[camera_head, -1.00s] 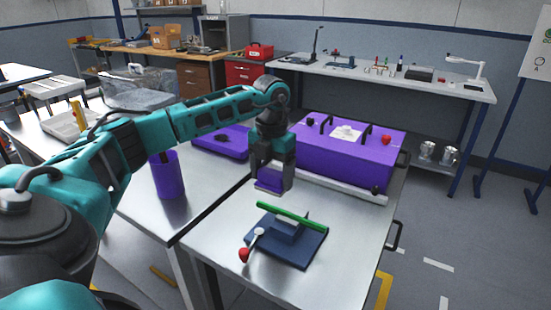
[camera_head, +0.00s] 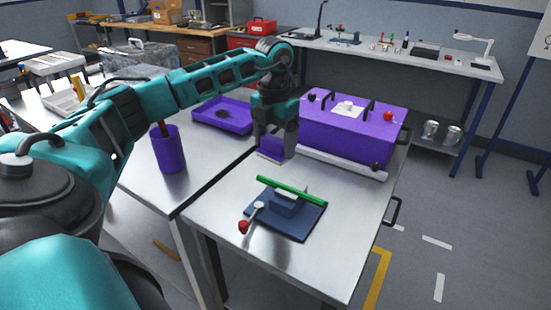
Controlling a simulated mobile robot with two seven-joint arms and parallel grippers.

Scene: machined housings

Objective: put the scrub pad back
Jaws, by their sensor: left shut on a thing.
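My left gripper (camera_head: 276,145) is shut on a small purple block with a pale lower edge, which I take to be the scrub pad (camera_head: 270,148). The fingers partly hide it. It hangs above the metal table, in front of the left end of a purple housing (camera_head: 345,132). A shallow purple tray (camera_head: 240,128) lies to the left of the gripper, with a dark thing in it. My right gripper is out of view.
A blue plate (camera_head: 300,222) with a green bar (camera_head: 290,191) and a red-knobbed lever (camera_head: 244,227) lies on the near table. A purple cup (camera_head: 170,155) holding a stick stands at left. The table's (camera_head: 350,235) right side is clear.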

